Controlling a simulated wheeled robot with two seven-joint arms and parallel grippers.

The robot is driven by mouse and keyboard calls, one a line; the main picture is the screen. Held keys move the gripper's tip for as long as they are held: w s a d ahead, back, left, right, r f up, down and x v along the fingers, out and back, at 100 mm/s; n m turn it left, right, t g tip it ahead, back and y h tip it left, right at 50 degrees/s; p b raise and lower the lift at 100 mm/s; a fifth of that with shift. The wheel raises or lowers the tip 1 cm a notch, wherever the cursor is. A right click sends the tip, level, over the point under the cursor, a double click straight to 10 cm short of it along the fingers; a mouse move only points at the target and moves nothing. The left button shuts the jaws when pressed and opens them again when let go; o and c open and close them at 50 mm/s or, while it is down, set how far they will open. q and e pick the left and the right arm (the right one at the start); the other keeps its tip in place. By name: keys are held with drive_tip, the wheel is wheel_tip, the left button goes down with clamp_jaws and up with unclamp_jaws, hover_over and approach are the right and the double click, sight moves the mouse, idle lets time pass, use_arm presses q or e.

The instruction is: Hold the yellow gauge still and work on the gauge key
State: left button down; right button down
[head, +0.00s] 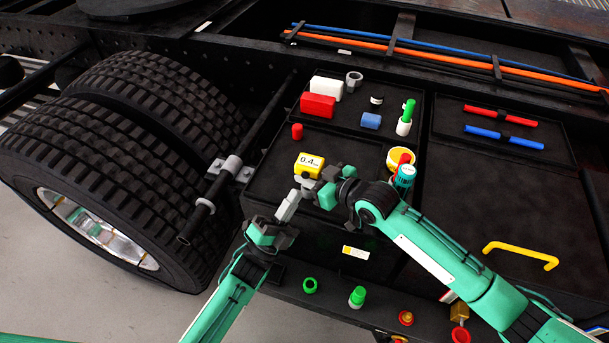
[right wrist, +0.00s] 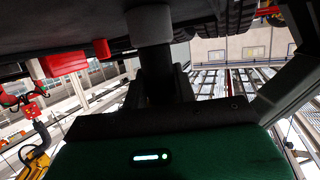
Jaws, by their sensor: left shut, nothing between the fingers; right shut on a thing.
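The yellow gauge (head: 308,162), a small box with a white face reading 0.4, stands above the dark tray in the head view. My right gripper (head: 318,182) is at its lower right edge and is shut on it. My left gripper (head: 298,189) is shut and empty, its grey fingertips just below the gauge. The gauge key is not distinguishable there; the fingers of both grippers crowd that spot. In the right wrist view a grey fingertip block (right wrist: 150,25) shows at the top, and the gauge cannot be made out.
A red block (head: 318,105), white block (head: 326,88), blue cylinder (head: 371,121) and red cylinder (head: 297,132) lie behind the gauge. A teal-capped container (head: 404,176) stands close to my right arm. A yellow bent bar (head: 521,253) lies at right. Large tyres (head: 110,175) fill the left.

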use_arm(q)
drive_tip(key=shift+w+d, duration=0.2)
drive_tip(key=shift+w, duration=0.45)
drive_tip(key=shift+w+d, duration=0.2)
drive_tip(key=shift+w, duration=0.4)
drive_tip(key=shift+w, duration=0.1)
idle(1.1)
drive_tip(key=shift+w+d, duration=0.15)
drive_tip(key=shift+w, duration=0.15)
drive_tip(key=shift+w+d, duration=0.15)
drive_tip(key=shift+w, duration=0.3)
idle(0.6)
idle(0.4)
drive_tip(key=shift+s+a, duration=0.3)
drive_tip(key=shift+s, duration=0.6)
drive_tip(key=s, duration=0.1)
drive_tip(key=s+a, duration=0.1)
drive_tip(key=s, duration=0.2)
drive_tip(key=shift+s+a, duration=0.25)
drive_tip(key=shift+s, duration=0.15)
